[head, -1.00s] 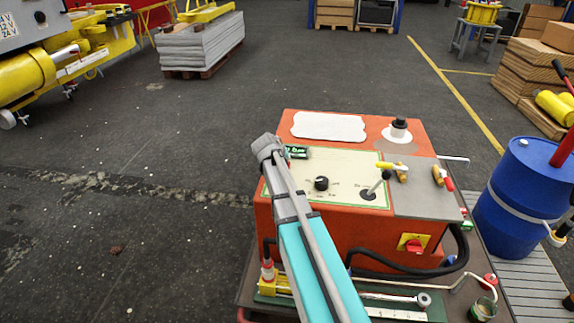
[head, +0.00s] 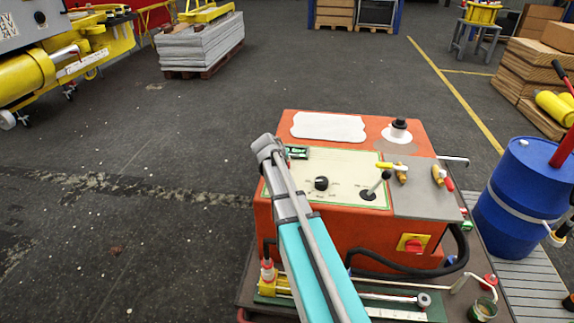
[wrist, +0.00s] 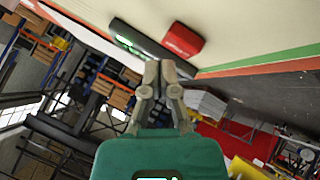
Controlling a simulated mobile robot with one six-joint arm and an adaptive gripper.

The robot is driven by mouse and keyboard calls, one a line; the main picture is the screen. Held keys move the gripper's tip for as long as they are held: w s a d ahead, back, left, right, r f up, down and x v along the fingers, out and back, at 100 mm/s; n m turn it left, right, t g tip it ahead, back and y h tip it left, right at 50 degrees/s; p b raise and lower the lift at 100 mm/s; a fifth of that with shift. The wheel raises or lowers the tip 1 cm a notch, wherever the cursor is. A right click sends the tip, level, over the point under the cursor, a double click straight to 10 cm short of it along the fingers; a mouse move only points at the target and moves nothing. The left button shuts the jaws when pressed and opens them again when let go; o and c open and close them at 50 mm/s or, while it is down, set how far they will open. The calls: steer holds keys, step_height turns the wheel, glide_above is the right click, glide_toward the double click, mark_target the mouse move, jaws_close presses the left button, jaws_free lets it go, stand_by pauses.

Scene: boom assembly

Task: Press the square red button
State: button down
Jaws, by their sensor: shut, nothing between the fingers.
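The square red button (wrist: 183,40) shows in the wrist view as a raised red block on the pale panel, beside a dark display with green lit characters (wrist: 130,42). My gripper (wrist: 160,66) is shut and empty, its fingertips just below the display and button in that picture. Whether the tips touch anything cannot be told. In the head view my gripper (head: 264,146) is over the left edge of the orange control box (head: 330,229), beside the display (head: 297,152).
The box top carries a black knob (head: 321,183), a lever (head: 376,186) and a black round button (head: 399,124). A red switch on a yellow plate (head: 413,244) is on its front. A blue barrel (head: 525,200) stands right. Floor to the left is clear.

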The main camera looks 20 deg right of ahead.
steer(key=shift+f, duration=0.2)
steer(key=shift+f+b, duration=0.25)
steer(key=shift+b, duration=0.2)
steer(key=shift+f+b, duration=0.5)
stand_by(0.9)
steer(key=shift+r, duration=0.2)
steer(key=shift+r+p, duration=0.8)
steer(key=shift+p, duration=0.2)
steer(key=shift+r, duration=0.1)
steer(key=shift+r+p, duration=2.4)
steer(key=shift+p, duration=0.1)
steer(key=shift+a, duration=0.1)
steer(key=s+a+r+g+y+p, duration=0.1)
steer(key=s+a+g+y+p, duration=0.1)
steer(key=s+a, duration=0.5)
steer(key=s+a+r+n+g+y+p, duration=0.1)
steer(key=s+a+p, duration=0.4)
steer(key=s, duration=0.5)
steer(key=s+a+r+g+y+p, duration=0.2)
steer(key=s+a+r+y+p, duration=0.1)
steer(key=s+a, duration=0.5)
steer(key=shift+s+a+g+y+p, duration=0.2)
steer(key=shift+a+g+y+p, duration=0.3)
steer(key=shift+a, duration=0.55)
